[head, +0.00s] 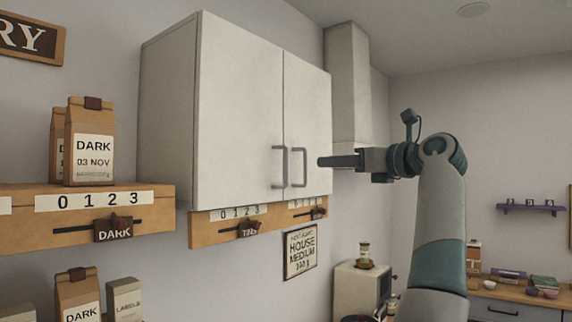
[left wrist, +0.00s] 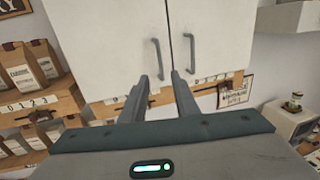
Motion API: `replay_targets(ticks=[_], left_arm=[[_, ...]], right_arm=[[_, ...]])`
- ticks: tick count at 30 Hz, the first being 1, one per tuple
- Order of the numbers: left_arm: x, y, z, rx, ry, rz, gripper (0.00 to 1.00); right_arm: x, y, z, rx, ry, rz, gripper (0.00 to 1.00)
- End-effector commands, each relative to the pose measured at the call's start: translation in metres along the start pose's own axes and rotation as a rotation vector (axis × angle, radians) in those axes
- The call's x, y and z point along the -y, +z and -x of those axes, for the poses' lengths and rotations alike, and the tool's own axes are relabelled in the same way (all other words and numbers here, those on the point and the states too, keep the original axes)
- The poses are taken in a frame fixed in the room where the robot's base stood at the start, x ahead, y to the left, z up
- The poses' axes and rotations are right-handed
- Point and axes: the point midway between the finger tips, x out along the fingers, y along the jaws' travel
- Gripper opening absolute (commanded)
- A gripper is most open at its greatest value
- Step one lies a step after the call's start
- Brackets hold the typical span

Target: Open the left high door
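A white wall cabinet has two shut doors, the left high door (head: 240,110) and the right door (head: 308,120). The left door's grey vertical handle (head: 280,167) is near its lower right edge; the right door's handle (head: 299,167) is just beside it. My left gripper (head: 321,161) points left, to the right of both handles in the head view. In the left wrist view, its two fingers (left wrist: 160,78) are apart with nothing between them. They appear below the left handle (left wrist: 155,58) and right handle (left wrist: 190,53), apart from both. My right gripper is not in view.
A wooden shelf (head: 150,208) with bags of dark coffee (head: 90,143) is left of the cabinet. A wooden rail (head: 208,235) with sliding tags runs beneath it. A range-hood-like white column (head: 349,90) stands to its right. Space before the doors looks clear.

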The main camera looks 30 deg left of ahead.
Motion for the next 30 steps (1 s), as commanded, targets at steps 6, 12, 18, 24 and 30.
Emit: replay_targets(ticks=[6, 12, 18, 24, 30], left_arm=[[0.0, 0.001, -0.006, 0.001, 0.002, -0.001, 0.28], [-0.001, 0.003, -0.025, 0.001, 0.003, -0.001, 0.28], [-0.001, 0.004, -0.057, 0.001, 0.005, -0.001, 0.28], [-0.001, 0.005, -0.093, 0.002, 0.004, -0.002, 0.28], [-0.001, 0.005, -0.129, 0.002, 0.004, -0.002, 0.28]], right_arm=[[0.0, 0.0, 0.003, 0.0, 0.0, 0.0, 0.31], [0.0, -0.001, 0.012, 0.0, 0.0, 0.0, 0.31], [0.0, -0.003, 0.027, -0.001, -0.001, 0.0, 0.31], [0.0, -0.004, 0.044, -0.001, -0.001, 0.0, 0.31], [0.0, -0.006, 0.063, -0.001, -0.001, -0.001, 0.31]])
